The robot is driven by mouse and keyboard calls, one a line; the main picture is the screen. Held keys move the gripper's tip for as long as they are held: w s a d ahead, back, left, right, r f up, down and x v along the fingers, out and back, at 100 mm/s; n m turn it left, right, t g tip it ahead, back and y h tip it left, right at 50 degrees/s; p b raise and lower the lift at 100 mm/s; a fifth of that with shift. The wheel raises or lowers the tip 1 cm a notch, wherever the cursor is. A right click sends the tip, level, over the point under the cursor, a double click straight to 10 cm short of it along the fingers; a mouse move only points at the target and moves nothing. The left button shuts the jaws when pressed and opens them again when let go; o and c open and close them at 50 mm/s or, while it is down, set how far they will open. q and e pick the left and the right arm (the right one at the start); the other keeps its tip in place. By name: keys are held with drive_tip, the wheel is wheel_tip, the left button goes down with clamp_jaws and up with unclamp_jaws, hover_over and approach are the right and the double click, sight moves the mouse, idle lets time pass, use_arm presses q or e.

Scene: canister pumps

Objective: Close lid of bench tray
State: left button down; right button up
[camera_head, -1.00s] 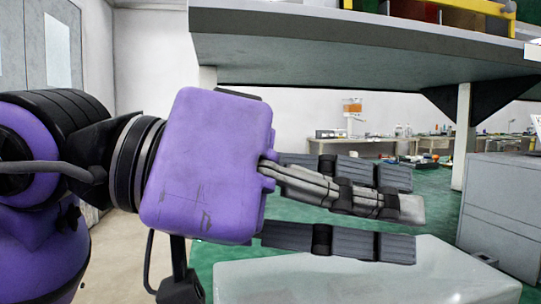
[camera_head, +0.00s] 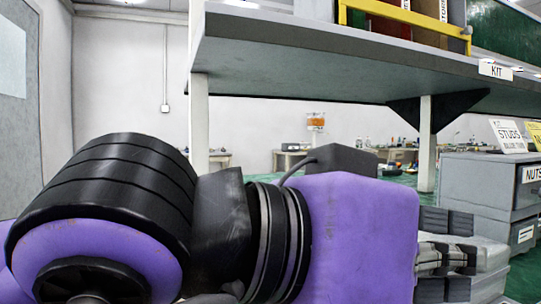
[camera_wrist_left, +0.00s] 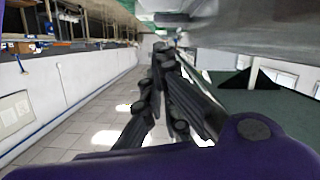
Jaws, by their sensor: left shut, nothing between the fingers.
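My left gripper (camera_head: 458,262) reaches in from the left, low in the head view. Its dark, jointed fingers are together with nothing between them. A pale grey, box-like thing (camera_head: 490,266) shows just behind and right of the fingers. It may be the bench tray, but the fingers and purple gripper body hide much of it, so its lid's position and any contact cannot be told. In the left wrist view the gripper fingers (camera_wrist_left: 172,105) point away from the camera, with a blurred grey surface (camera_wrist_left: 240,35) above them. My right gripper is not in view.
A grey shelf (camera_head: 330,62) with a yellow rail (camera_head: 400,20) spans above the green bench. Its white post (camera_head: 200,125) stands at the left. Grey drawers (camera_head: 482,190) with labels stand at the right. In the wrist view, tiled floor (camera_wrist_left: 90,100) lies open at the left.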

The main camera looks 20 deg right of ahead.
use_arm(q)
drive_tip(key=shift+s+f, duration=0.15)
drive_tip(key=shift+f, duration=0.4)
drive_tip(key=shift+s+f+m+b, duration=0.1)
drive_tip(key=shift+f+m+b, duration=0.2)
drive_tip(key=shift+m+b, duration=0.15)
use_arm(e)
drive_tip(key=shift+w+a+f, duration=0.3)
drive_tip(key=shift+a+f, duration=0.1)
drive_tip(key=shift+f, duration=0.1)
use_arm(q)
drive_tip(key=shift+t, duration=0.3)
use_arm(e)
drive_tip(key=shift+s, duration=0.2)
